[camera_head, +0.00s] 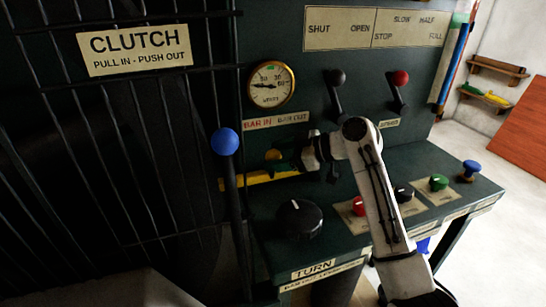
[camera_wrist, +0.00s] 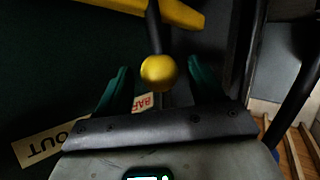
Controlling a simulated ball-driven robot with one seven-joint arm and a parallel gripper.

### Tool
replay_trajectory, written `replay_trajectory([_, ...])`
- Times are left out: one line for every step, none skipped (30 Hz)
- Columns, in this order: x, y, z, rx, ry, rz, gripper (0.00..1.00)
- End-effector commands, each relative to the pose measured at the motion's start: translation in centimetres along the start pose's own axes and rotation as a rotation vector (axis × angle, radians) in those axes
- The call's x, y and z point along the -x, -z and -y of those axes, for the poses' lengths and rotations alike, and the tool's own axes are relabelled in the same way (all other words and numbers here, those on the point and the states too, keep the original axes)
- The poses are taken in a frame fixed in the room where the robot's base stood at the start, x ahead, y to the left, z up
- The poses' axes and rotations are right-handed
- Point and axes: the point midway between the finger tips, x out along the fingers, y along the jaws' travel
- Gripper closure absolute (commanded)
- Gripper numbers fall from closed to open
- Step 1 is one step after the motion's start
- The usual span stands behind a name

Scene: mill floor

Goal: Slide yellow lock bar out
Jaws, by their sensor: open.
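The yellow lock bar (camera_head: 258,178) lies level across the dark green panel in the head view. Its yellow ball knob (camera_head: 273,155) sits just above it. In the wrist view the bar (camera_wrist: 170,10) runs along the top, and the knob (camera_wrist: 158,72) is on a dark stem. My gripper (camera_head: 292,158) is at the right of the knob in the head view. In the wrist view its green fingers (camera_wrist: 160,78) are apart, with the knob in line between them and no visible grip. The bar's right end is partly hidden by my gripper.
The blue-knobbed clutch lever (camera_head: 226,142) stands left of the knob, before a barred guard (camera_head: 110,150). A BAR IN / BAR OUT label (camera_head: 276,120) is above the bar. A black dial (camera_head: 299,218) and several coloured buttons lie on the ledge below. Two levers (camera_head: 338,78) (camera_head: 400,80) stand above.

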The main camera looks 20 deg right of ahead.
Motion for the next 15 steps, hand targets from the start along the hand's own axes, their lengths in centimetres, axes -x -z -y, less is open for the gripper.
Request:
replay_trajectory([-0.6,0.0,0.0,0.001,0.001,0.0,0.33])
replay_trajectory([-0.8,0.0,0.0,0.001,0.0,0.0,0.33])
replay_trajectory([-1.1,0.0,0.0,0.0,0.0,0.0,0.33])
replay_trajectory([-1.3,0.1,0.0,0.0,0.0,0.0,0.33])
replay_trajectory([-1.4,0.1,0.0,0.001,0.0,0.0,0.33])
replay_trajectory([-1.5,0.1,0.0,0.001,0.0,0.0,0.33])
replay_trajectory([-1.6,0.1,0.0,0.001,0.0,0.0,0.33])
replay_trajectory([-1.6,0.1,0.0,0.001,0.0,0.0,0.33])
replay_trajectory([-1.6,0.1,0.0,0.001,-0.001,0.0,0.33])
replay_trajectory([-1.6,0.1,0.0,0.001,-0.001,0.0,0.33])
replay_trajectory([-1.6,0.1,0.0,0.001,-0.001,0.0,0.33])
replay_trajectory([-1.6,0.1,0.0,0.001,-0.001,0.0,0.33])
replay_trajectory([-1.6,0.1,0.0,0.001,-0.001,0.0,0.33])
replay_trajectory([-1.6,0.1,0.0,0.001,-0.001,0.0,0.33])
replay_trajectory([-1.6,0.1,0.0,0.0,-0.001,0.0,0.35])
